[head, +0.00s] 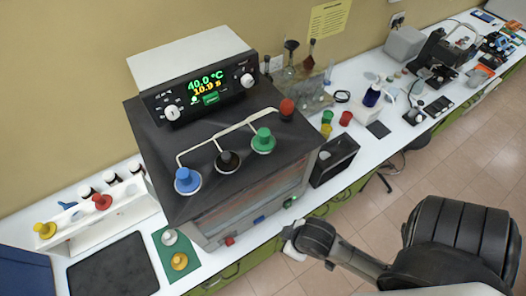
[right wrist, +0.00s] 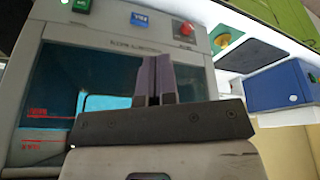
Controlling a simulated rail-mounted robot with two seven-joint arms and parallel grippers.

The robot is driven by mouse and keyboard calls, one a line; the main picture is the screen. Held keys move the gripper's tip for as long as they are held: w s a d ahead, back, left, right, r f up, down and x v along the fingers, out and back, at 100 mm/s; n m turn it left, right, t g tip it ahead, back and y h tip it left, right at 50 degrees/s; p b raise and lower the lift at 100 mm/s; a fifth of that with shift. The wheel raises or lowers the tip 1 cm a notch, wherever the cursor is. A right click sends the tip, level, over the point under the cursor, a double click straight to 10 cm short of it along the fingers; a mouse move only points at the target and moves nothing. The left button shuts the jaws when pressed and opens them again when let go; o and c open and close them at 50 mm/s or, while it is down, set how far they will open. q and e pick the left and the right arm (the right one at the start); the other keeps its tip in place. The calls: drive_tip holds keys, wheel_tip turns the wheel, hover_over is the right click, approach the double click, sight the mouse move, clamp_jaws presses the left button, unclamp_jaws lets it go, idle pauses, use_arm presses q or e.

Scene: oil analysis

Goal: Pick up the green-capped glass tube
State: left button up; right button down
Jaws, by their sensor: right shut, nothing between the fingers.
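A green cap (head: 264,140) sits in a round opening on top of the dark bath unit (head: 160,125), between a black cap (head: 228,161) and a red cap (head: 287,106). The glass body below the green cap is hidden inside the unit. My right gripper (right wrist: 155,78) is shut and empty in the right wrist view, in front of the unit's front window (right wrist: 65,85). In the head view my right arm comes in from the lower right and ends near the unit's lower front edge, well below the green cap. My left gripper is not in view.
A blue cap (head: 187,180) sits at the unit's front left, with a pale bent rail across the top. A white rack (head: 85,225) with coloured caps stands left. A black holder (head: 333,158) stands close on the right. The floor in front is clear.

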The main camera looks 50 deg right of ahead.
drive_tip(key=c, duration=0.6)
unclamp_jaws()
drive_tip(key=shift+d, duration=0.1)
